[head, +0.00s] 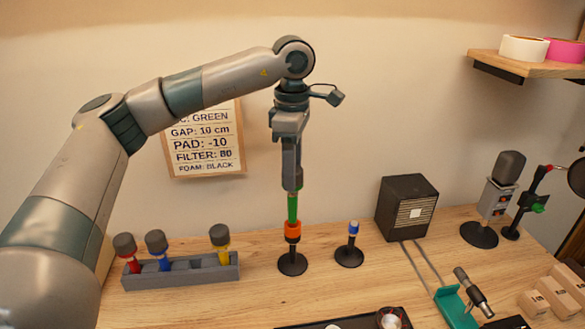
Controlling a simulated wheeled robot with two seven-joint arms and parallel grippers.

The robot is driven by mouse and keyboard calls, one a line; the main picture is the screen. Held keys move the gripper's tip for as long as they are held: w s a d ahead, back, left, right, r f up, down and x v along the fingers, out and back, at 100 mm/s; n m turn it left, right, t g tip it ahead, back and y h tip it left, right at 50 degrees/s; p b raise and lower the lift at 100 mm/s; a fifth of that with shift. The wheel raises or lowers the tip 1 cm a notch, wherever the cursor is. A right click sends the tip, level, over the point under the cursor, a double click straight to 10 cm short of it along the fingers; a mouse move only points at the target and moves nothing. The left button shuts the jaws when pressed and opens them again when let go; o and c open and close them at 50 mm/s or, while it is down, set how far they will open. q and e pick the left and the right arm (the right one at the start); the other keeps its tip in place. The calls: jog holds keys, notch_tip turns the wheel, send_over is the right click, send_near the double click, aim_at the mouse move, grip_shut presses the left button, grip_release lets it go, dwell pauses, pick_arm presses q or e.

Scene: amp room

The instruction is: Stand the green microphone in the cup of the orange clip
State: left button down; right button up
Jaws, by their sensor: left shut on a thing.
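The green microphone (292,208) is upright, its green body below my left gripper (291,180). My left gripper points straight down and is shut on the microphone, covering most of its dark head. The microphone's lower end meets the orange clip (292,232), which stands on a round black base (292,264). The cup hides the lower end, so I cannot tell how deep it sits or whether it touches the bottom. My right gripper is not in view.
A grey rack (200,275) with red, blue and yellow microphones stands to the left. A stand with a blue clip (353,228) is close on the right, before a black speaker box (406,207). A teal holder (455,308) lies at front right.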

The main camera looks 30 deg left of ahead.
pick_arm(q)
jog(key=shift+f+b, duration=0.7)
jog(key=shift+f, duration=0.4)
jog(key=shift+f+b, duration=0.35)
jog(key=shift+f, duration=0.15)
jog(key=c, duration=1.1)
grip_release()
jog(key=shift+r, duration=0.1)
